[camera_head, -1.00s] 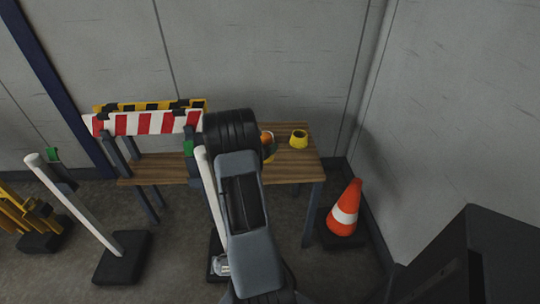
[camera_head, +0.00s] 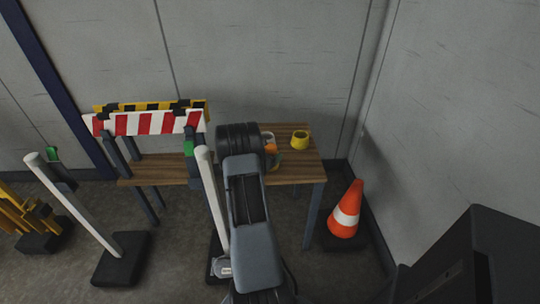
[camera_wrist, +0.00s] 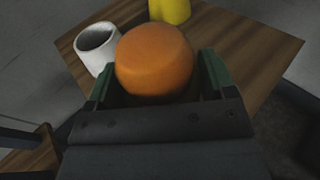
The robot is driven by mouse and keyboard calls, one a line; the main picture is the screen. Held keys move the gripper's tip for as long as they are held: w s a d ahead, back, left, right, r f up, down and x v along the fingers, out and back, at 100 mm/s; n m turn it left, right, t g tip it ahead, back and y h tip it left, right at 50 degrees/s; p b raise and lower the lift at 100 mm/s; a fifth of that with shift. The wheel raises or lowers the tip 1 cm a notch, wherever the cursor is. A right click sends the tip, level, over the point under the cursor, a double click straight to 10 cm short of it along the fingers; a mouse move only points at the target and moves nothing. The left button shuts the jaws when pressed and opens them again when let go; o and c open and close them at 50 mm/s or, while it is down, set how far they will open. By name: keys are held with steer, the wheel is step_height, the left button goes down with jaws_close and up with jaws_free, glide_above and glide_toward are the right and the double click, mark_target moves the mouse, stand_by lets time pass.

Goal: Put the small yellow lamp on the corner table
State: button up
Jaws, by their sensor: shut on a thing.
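The small lamp shows as a rounded orange top (camera_wrist: 154,60) in the wrist view; its lower part is hidden by my gripper. My gripper (camera_wrist: 155,88) is shut on it, with a green-edged finger on each side. In the head view the orange top (camera_head: 270,149) shows just right of my arm, over the right part of the wooden corner table (camera_head: 306,170). I cannot tell whether the lamp's base touches the tabletop.
A white mug (camera_wrist: 97,45) stands left of the lamp in the wrist view. A yellow cup-like thing (camera_head: 300,140) stands on the table's right end. A striped barrier (camera_head: 145,123) is at the left, white posts (camera_head: 75,205) in front. A traffic cone (camera_head: 346,210) stands right of the table.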

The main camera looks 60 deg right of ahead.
steer(key=o, duration=0.6)
steer(key=shift+f+b, duration=0.2)
steer(key=shift+b, duration=0.1)
steer(key=o, duration=0.5)
steer(key=shift+c, duration=0.2)
steer(key=shift+r, duration=0.2)
